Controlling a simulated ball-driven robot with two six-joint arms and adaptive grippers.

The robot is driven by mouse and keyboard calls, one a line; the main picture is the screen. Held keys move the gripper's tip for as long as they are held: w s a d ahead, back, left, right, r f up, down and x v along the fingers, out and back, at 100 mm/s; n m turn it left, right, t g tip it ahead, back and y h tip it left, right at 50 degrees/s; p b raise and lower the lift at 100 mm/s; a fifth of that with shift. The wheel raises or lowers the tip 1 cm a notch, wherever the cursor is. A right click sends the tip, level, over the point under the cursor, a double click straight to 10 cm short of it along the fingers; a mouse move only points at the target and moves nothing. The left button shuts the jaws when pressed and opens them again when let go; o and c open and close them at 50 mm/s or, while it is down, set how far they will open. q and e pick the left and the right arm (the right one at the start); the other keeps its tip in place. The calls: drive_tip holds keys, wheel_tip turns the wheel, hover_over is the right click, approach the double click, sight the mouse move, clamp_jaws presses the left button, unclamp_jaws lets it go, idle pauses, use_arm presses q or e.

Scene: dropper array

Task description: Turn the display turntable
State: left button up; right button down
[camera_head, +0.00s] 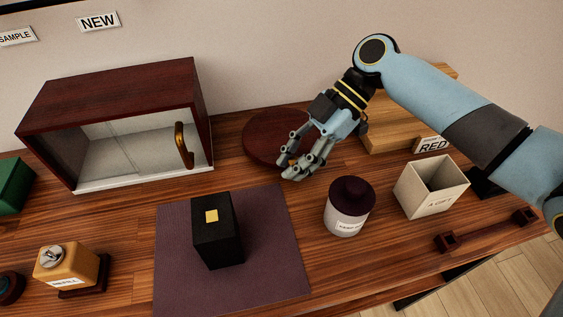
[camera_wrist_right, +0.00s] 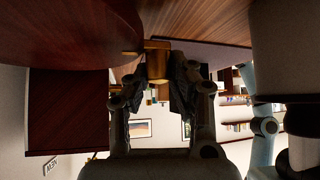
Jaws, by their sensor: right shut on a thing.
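The display turntable (camera_head: 262,136) is a dark red-brown round disc on the wooden table, to the right of the glass-fronted case. My right gripper (camera_head: 291,167) reaches down over its right front edge and covers part of it. In the right wrist view the turntable's rim (camera_wrist_right: 62,32) fills the upper left. A brass handle (camera_wrist_right: 157,60) stands out from the rim and sits between the fingers of my right gripper (camera_wrist_right: 158,84), which is shut on it. My left gripper is not in view.
The glass-fronted case (camera_head: 130,85) stands on the left. A black box (camera_head: 218,240) stands on the purple mat (camera_head: 280,265). A dark-lidded jar (camera_head: 350,205) and an open white box (camera_head: 430,190) stand close in front of my right arm. A wooden block (camera_head: 395,130) lies behind it.

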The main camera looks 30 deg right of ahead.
drive_tip(key=shift+d, duration=0.15)
idle(0.3)
drive_tip(key=c, duration=1.1)
unclamp_jaws()
drive_tip(key=v, duration=1.2)
drive_tip(key=shift+w, duration=0.1)
